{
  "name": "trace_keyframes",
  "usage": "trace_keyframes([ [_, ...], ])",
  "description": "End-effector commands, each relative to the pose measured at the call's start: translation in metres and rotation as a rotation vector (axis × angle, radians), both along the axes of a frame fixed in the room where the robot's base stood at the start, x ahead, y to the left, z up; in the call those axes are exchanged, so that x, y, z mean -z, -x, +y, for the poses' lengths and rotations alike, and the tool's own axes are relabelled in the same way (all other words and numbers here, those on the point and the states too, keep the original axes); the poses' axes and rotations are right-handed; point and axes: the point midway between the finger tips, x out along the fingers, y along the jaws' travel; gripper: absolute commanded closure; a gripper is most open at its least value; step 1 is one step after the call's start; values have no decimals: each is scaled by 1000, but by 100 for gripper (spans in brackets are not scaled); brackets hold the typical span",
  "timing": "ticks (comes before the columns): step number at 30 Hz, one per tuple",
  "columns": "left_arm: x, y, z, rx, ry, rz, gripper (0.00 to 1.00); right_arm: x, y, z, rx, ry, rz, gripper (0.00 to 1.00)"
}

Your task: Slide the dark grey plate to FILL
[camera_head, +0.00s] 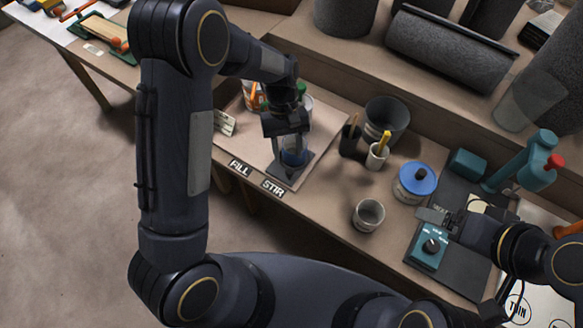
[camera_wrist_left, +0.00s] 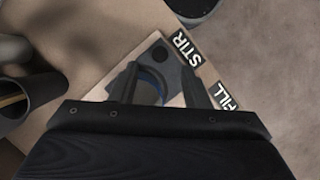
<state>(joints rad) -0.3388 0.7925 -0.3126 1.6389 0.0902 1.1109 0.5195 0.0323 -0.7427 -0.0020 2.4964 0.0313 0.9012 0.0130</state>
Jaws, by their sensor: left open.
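The dark grey plate (camera_head: 285,172) lies on the light board by the bench's front edge, beside the STIR label (camera_head: 272,188). The FILL label (camera_head: 240,168) is to its left. My left gripper (camera_head: 290,150) is open and points down over the plate. A blue round thing (camera_head: 296,157) shows between its fingers. In the left wrist view, the plate (camera_wrist_left: 172,62) has a hole near one corner, and my open fingers (camera_wrist_left: 158,88) straddle the blue curve. Finger contact cannot be told. My right gripper (camera_head: 450,222) is by the teal knob box; its jaws are unclear.
A dark bin (camera_head: 386,118), a cup with a yellow-handled tool (camera_head: 377,155), a blue-lidded tub (camera_head: 416,180) and a grey cup (camera_head: 368,214) stand to the right. The board around FILL looks clear.

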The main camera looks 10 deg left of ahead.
Motion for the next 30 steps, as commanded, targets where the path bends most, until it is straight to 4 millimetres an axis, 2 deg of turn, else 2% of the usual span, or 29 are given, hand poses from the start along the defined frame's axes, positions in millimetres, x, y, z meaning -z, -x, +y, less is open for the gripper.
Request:
trace_keyframes([
  [3, 21, 8, -3, 1, 0, 4, 58, 3, 0, 0, 0, 0, 0, 16],
  [9, 45, 17, -8, 1, 2, 3, 58, 6, 0, 0, 0, 0, 0, 16],
  [13, 51, 20, -9, 1, 2, 0, 58, 6, 0, 0, 0, 0, 0, 16],
  [21, 52, 20, -9, 0, 2, -1, 58, 6, 0, 0, 0, 0, 0, 16],
  [30, 52, 20, -9, 0, 2, -1, 97, 6, 0, 0, 0, 0, 0, 16],
])
